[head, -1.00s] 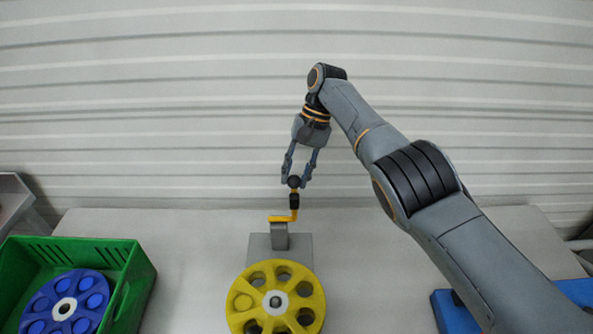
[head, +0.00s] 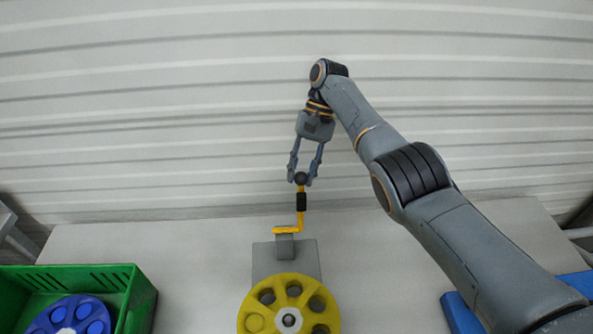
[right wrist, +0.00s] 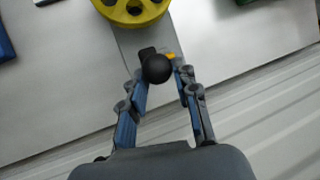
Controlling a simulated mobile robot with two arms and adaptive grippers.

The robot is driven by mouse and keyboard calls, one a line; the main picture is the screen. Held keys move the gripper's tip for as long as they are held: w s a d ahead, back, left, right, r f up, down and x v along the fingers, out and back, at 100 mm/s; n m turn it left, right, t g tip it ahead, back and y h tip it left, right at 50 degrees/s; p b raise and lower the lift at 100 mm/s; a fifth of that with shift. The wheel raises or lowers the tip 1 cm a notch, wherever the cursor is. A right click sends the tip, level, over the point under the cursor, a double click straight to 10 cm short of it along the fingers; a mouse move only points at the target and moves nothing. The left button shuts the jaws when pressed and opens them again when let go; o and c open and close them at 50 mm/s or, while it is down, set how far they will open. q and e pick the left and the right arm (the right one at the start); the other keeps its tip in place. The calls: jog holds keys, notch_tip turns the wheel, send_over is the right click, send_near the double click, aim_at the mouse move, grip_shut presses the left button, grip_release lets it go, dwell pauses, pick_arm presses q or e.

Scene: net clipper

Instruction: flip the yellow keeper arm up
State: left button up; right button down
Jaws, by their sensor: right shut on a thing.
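The yellow keeper arm (head: 287,230) is a cranked rod on a grey post above the grey base plate. It has a black sleeve (head: 301,202) and a dark ball knob (head: 301,178) at its end. In the head view its long part points up from the crank's corner. My right gripper (head: 302,183) is shut on the ball knob, with a finger on each side. In the right wrist view the knob (right wrist: 156,68) sits between the fingertips and hides most of the arm. My left gripper is out of view.
A yellow spoked wheel (head: 256,323) sits in front of the post on the plate (head: 310,258). A green crate (head: 143,297) with a blue wheel (head: 47,322) is at left. A blue object (head: 457,313) lies at right. A ribbed wall stands behind the table.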

jog(key=c, duration=1)
grip_release()
jog(key=shift+s+d+f, duration=0.15)
jog(key=shift+f, duration=0.25)
jog(key=shift+d+r, duration=0.1)
jog(key=shift+r, duration=5)
